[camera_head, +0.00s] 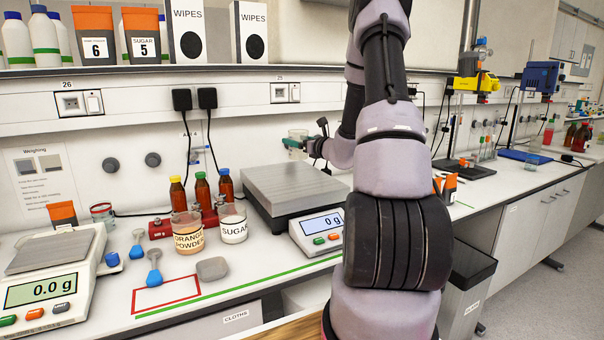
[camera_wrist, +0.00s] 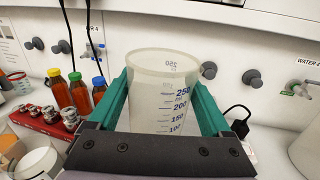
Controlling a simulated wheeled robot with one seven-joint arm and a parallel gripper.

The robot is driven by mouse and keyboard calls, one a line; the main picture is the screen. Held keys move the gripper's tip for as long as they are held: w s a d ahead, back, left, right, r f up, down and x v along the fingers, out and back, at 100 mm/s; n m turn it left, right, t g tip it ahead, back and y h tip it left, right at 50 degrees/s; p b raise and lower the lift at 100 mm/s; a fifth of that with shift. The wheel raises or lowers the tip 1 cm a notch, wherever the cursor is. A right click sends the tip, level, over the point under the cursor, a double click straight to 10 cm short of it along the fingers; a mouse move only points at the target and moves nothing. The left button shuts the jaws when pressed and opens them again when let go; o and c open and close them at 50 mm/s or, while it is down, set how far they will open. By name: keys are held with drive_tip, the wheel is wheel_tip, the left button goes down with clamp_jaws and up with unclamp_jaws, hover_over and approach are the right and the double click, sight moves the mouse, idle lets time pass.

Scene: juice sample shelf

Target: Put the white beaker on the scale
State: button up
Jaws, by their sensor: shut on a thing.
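The white beaker (camera_wrist: 162,95), translucent with blue volume marks, stands upright between the green fingers of my gripper (camera_wrist: 162,82), which is shut on it. In the head view the beaker (camera_head: 297,134) shows small behind my gripper (camera_head: 294,144), above the back of a large scale's grey plate (camera_head: 293,186). That scale's display (camera_head: 322,225) reads 0 g. A smaller scale (camera_head: 48,250) at the far left reads 0.0 g, its plate empty. My arm hides part of the large scale's right side, and I cannot tell the beaker's height above it.
Jars of orange powder (camera_head: 188,234) and sugar (camera_head: 233,224) stand left of the large scale. A shelf (camera_head: 150,69) runs above.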

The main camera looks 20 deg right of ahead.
sight(299, 154)
drive_tip(key=f, duration=0.5)
drive_tip(key=shift+w+d, duration=0.15)
drive_tip(key=shift+d, duration=0.2)
drive_tip(key=shift+f, duration=2.3)
drive_tip(key=shift+a+f, duration=0.1)
